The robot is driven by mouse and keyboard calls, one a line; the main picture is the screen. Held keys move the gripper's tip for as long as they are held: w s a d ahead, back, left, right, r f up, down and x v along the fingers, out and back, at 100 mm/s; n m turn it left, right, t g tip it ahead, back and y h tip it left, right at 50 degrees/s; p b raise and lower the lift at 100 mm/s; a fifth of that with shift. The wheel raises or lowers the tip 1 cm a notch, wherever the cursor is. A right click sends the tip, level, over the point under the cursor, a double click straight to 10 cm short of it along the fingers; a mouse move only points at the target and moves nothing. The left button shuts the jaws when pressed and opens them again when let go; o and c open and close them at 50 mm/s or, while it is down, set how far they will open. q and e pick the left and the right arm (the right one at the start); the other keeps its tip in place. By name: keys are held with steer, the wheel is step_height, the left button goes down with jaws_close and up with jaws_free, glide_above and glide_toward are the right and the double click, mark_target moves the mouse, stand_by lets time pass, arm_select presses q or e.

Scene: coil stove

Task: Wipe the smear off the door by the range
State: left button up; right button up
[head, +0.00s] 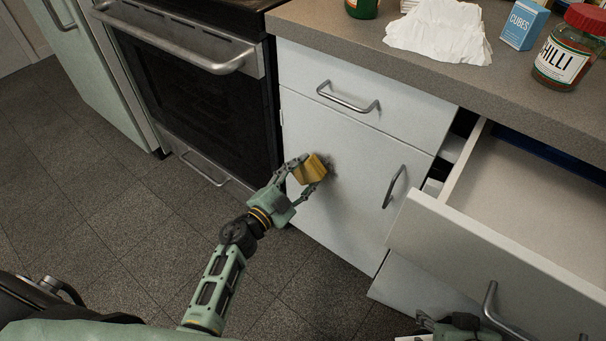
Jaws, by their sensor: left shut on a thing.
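My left gripper (309,174) is shut on a yellow sponge (312,168). The sponge is at the white cabinet door (345,205) beside the range, apparently touching its surface. A dark grey smear (332,170) shows on the door just right of the sponge; part of it may be hidden behind the sponge. The door is closed and has a metal handle (394,187) at its right. My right gripper (440,325) shows only partly at the bottom edge, near the open drawer's handle; its fingers are not clear.
A drawer (480,255) stands pulled out to the right of the door. The range (195,90) is to the left. On the counter (345,40) are a crumpled white cloth or paper (438,32), a blue cubes box (524,24) and a chilli jar (568,52). The floor is clear.

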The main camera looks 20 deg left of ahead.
arm_select(q)
steer(key=shift+x, duration=0.9)
